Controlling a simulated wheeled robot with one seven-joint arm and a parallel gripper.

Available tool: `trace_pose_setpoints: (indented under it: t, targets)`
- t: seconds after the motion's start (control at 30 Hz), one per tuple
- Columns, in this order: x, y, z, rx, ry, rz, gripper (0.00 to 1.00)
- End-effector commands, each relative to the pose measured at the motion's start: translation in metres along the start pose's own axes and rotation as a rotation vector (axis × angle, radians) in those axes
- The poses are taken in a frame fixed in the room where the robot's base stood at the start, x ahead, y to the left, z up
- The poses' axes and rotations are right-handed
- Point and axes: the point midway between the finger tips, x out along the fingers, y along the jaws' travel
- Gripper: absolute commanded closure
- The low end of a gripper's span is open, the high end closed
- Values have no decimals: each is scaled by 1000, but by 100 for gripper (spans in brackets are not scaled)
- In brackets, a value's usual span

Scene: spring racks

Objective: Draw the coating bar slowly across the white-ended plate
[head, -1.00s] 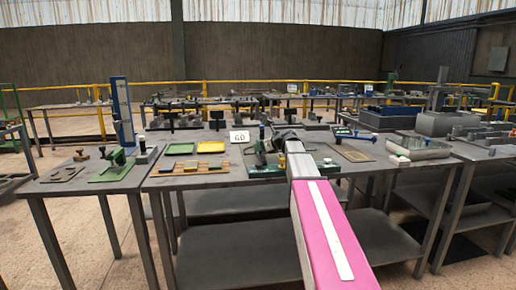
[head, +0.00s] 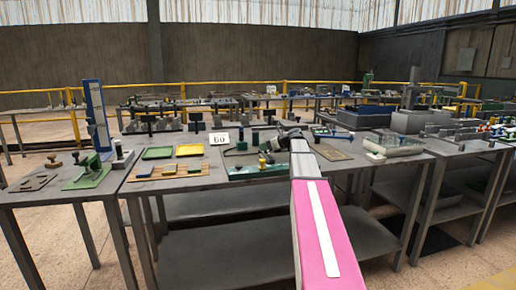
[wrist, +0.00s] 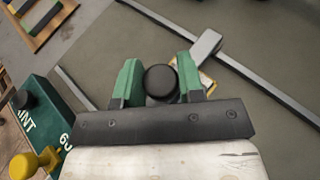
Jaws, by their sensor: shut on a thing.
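My gripper (wrist: 160,82) has green fingers in the wrist view and is shut on a round black knob (wrist: 160,84). What lies under the knob is hidden, so I cannot tell whether it is the coating bar's handle. In the head view my gripper (head: 287,130) is small and dark at the far end of my pink arm, over the middle table. A small grey block (wrist: 206,45) with a pale yellowish piece (wrist: 207,80) shows just beyond the right finger. I cannot clearly make out the white-ended plate.
A green base (wrist: 38,125) with white lettering, a black knob and a yellow knob (wrist: 24,164) stands left of my gripper. A long dark bar (wrist: 240,55) crosses beyond it.

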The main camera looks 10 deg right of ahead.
Motion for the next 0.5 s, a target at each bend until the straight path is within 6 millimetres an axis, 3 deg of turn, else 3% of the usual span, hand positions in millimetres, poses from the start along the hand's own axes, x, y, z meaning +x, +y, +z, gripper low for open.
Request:
trace_pose_setpoints:
  t: [0.5]
  targets:
    - [-49, -55, -20, 0, 1, -3, 100]
